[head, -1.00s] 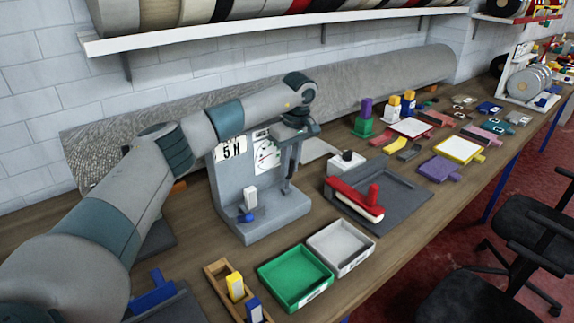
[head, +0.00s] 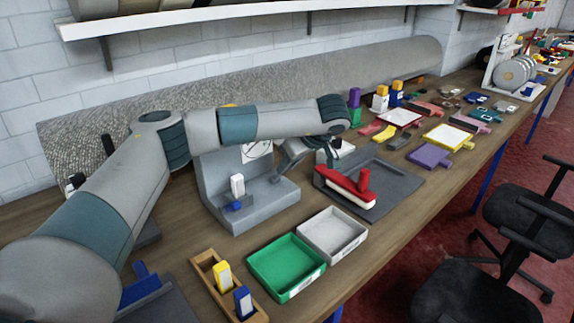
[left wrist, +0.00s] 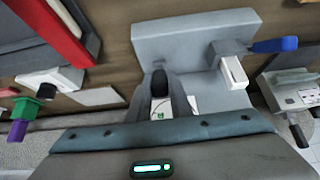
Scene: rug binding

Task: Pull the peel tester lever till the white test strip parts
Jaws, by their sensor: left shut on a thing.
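The grey peel tester (head: 250,208) stands on the bench, with part of its dial (head: 257,151) showing below my left arm. Its lever (head: 288,163) leans out to the right. My left gripper (head: 308,149) is at the lever's outer end, mostly hidden by my wrist. In the left wrist view, the gripper (left wrist: 162,92) is shut around the lever's dark knob (left wrist: 160,82). A white upright piece (head: 237,186) sits on the tester base beside a blue handle (head: 232,206). I cannot tell whether a strip there is whole or parted. My right gripper is out of view.
A green tray (head: 287,268) and a grey tray (head: 332,234) lie in front. A red-handled tool (head: 345,187) rests on a dark board (head: 400,187) right of the tester. A long grey roll (head: 270,75) lies behind. A wooden holder (head: 207,270) stands front left.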

